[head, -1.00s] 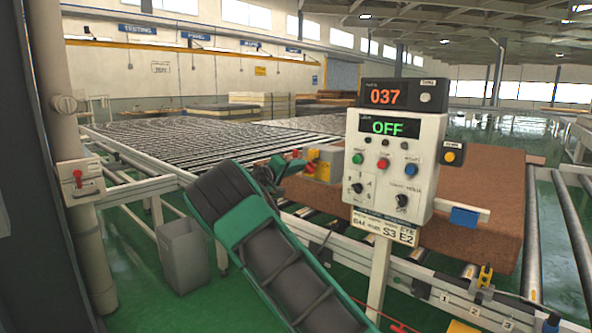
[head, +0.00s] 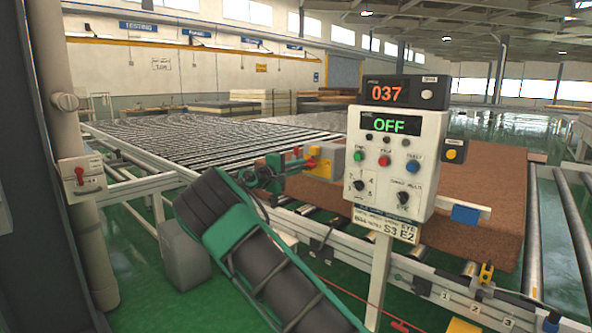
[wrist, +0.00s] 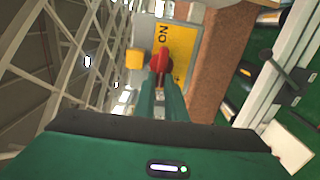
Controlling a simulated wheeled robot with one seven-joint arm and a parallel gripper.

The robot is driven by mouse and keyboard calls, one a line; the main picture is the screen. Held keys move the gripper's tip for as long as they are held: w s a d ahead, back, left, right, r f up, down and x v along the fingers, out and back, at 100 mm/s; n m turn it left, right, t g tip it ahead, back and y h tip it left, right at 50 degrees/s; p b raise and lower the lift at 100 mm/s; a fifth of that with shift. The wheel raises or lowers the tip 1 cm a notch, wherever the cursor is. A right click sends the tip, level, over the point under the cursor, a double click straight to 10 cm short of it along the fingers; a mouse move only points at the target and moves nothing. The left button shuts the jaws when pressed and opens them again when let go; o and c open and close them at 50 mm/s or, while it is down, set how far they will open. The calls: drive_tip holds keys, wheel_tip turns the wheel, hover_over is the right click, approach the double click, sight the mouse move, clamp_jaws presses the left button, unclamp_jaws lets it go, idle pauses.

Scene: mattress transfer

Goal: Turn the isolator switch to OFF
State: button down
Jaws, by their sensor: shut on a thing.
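The isolator switch is a grey box with a yellow face (head: 326,160), standing beyond the rollers left of the control panel. Its red handle (wrist: 160,62) shows at the fingertips in the wrist view, in front of the yellow plate (wrist: 186,50) with the letters "ON" turned sideways. My gripper (wrist: 161,82) has its two green fingers closed around the red handle. In the head view my gripper (head: 286,165) reaches to the left side of the box. The lower part of the handle is hidden by the fingers, and its exact angle is hard to tell.
A control panel (head: 395,160) reading OFF and 037 stands right of my arm. A brown block (head: 470,220) lies behind it on the rollers. A white box with a red switch (head: 82,180) is on the left post. A grey bin (head: 185,258) stands below my arm.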

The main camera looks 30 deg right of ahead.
drive_tip(key=shift+f, duration=0.2)
drive_tip(key=c, duration=1.8)
unclamp_jaws()
drive_tip(key=shift+d, duration=0.1)
drive_tip(key=v, duration=1)
drive_tip(key=shift+a, duration=0.4)
